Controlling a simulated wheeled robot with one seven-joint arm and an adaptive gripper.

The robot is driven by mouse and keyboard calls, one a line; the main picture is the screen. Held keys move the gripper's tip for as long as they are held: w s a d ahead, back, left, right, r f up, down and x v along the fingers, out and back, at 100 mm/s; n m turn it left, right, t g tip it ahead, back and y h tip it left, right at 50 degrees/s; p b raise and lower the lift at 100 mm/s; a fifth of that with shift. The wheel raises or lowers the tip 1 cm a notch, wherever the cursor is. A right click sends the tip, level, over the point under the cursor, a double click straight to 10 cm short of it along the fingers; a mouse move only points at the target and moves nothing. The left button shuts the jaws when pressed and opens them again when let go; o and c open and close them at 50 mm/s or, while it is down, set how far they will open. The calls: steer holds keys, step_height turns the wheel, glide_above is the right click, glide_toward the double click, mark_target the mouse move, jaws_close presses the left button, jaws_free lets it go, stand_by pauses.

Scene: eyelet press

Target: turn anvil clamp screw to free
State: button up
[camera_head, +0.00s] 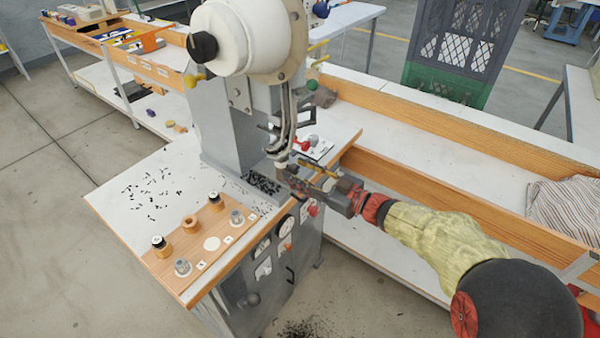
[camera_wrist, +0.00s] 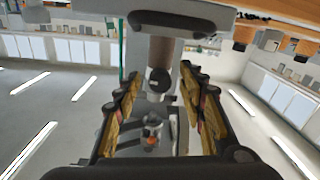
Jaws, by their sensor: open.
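The eyelet press (camera_head: 240,110) stands on a white-topped bench, with a white round housing on top. My gripper (camera_head: 300,184) reaches in from the right, at the lower front of the press head. In the wrist view my gripper (camera_wrist: 163,88) has its two yellow-padded fingers apart, with no object clearly held. A grey cylinder with a dark round end (camera_wrist: 159,80) shows between the fingertips; I cannot tell whether they touch it. A small part with an orange spot (camera_wrist: 152,141) shows lower between the fingers. I cannot make out the anvil clamp screw for certain; my gripper covers part of that area.
A wooden strip (camera_head: 190,222) with several small dies lies at the bench's front left. Dark scraps (camera_head: 262,184) lie by the press base. A red-knobbed lever (camera_head: 303,146) stands just behind my gripper. A wood-edged shelf (camera_head: 440,145) runs along the right.

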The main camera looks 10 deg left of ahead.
steer(key=shift+d, duration=0.1)
steer(key=v, duration=1.2)
